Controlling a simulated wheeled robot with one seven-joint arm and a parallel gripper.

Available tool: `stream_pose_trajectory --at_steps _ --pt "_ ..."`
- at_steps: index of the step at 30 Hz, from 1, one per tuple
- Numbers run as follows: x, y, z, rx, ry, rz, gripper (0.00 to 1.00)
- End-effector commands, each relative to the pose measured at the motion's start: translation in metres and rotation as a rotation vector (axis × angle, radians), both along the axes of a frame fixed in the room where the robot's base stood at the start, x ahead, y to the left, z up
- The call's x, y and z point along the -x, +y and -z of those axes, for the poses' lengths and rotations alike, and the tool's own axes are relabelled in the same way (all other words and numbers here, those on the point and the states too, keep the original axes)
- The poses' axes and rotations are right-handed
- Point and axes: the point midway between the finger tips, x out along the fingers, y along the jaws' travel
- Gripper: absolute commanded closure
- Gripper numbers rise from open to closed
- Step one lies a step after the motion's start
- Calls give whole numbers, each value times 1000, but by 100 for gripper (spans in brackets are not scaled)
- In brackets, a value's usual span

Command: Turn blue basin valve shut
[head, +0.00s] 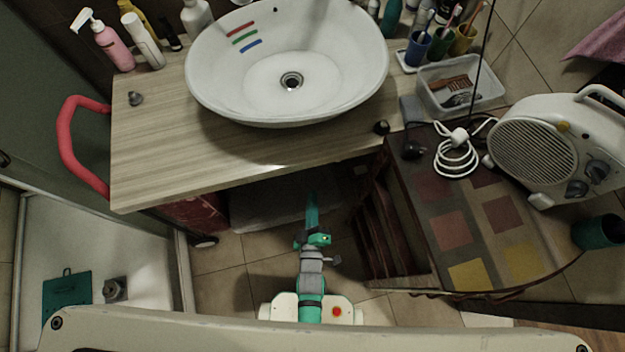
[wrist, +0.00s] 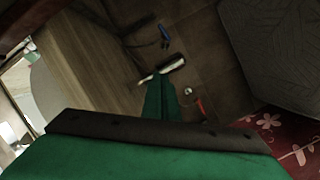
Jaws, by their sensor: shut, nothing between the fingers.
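A blue valve handle (wrist: 164,34) shows in the wrist view on the dark tiled wall, above and beyond my fingertips in the picture. It is small and dim, so I cannot tell how far it is turned. The white basin (head: 288,75) sits on the wooden counter in the head view; the valve is hidden there. My gripper (head: 312,200) points under the counter's front edge. In the wrist view my gripper (wrist: 160,82) is shut and empty, apart from the blue valve.
A red valve handle (wrist: 200,106) is to the right of my fingers. A pale pipe (wrist: 170,66) lies just beyond them. The wooden counter (head: 160,160) overhangs this space. A dark cabinet (head: 430,235) stands right, with a heater (head: 535,150) on it. Tiled floor (head: 220,275) is clear around my arm.

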Motion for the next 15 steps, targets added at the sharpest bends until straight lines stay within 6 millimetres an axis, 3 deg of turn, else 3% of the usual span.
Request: stream_pose_trajectory --at_steps 4,8,13,15 --pt "11 -1 -5 -39 8 6 100" --pt "9 -2 -6 -64 2 11 69" --pt "-25 -6 4 -154 -46 19 28" --pt "-47 -9 10 -214 -73 14 25"
